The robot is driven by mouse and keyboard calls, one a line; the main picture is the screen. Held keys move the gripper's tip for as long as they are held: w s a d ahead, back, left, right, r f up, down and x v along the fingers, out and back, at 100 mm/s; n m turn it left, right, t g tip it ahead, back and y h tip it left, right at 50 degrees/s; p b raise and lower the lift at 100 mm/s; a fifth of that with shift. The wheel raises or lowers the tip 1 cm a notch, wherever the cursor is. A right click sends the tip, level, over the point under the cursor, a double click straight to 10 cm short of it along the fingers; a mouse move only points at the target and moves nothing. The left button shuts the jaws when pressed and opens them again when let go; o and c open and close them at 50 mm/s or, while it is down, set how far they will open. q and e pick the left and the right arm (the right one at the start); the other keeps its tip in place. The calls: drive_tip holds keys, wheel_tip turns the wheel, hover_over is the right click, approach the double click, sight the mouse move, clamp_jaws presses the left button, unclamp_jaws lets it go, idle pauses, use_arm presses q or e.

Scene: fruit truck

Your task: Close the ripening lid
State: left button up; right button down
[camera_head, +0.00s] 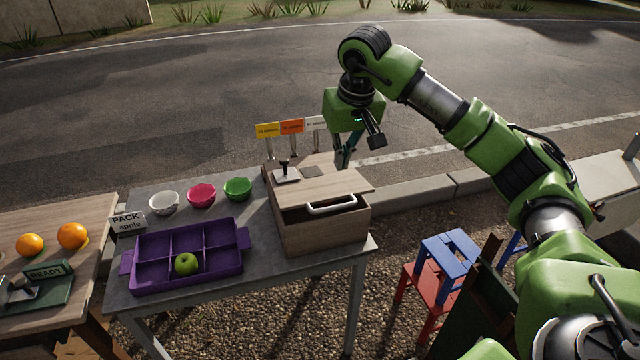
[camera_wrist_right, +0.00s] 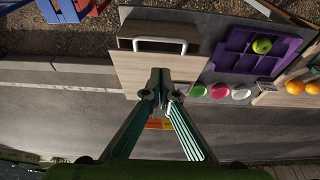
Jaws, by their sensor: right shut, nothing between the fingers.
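The wooden ripening box (camera_head: 300,235) stands at the right end of the grey table. Its flat wooden lid (camera_head: 338,183) covers much of the top, with a dark gap along the front. A white bar handle (camera_head: 331,205) is at this front side, and it also shows in the right wrist view (camera_wrist_right: 160,42). My right gripper (camera_head: 342,163) is shut and empty at the far side of the box. In the right wrist view its fingertips (camera_wrist_right: 160,76) overlap the lid (camera_wrist_right: 138,73). Whether they touch it cannot be told. My left gripper is not in view.
A black-handled stamp (camera_head: 285,172) is at the box's back left, before coloured cards (camera_head: 291,127). Three bowls (camera_head: 201,195) and a purple tray (camera_head: 190,284) with a green apple (camera_head: 186,264) lie left. Blue and red stools (camera_head: 448,256) stand right.

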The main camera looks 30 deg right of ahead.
drive_tip(key=p, duration=0.2)
hover_over(336, 208)
drive_tip(key=s, duration=0.2)
wheel_tip(336, 208, down, 5)
use_arm(q)
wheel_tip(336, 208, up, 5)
drive_tip(key=p, duration=0.3)
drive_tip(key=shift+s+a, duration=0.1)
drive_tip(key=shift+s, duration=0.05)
use_arm(e)
drive_tip(key=x, duration=0.8)
drive_tip(key=shift+s+a+f, duration=0.1)
drive_tip(key=shift+a+f, duration=0.15)
drive_tip(key=shift+a, duration=0.05)
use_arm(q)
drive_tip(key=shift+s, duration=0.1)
use_arm(e)
drive_tip(key=shift+f, duration=0.15)
use_arm(q)
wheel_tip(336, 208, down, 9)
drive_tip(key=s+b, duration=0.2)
drive_tip(key=b, duration=0.6)
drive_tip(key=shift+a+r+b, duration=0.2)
drive_tip(key=shift+b, duration=0.2)
use_arm(e)
wheel_tip(336, 208, down, 7)
drive_tip(key=s+t, duration=0.1)
drive_tip(key=shift+s+a+f, duration=0.2)
drive_tip(key=shift+s, duration=0.2)
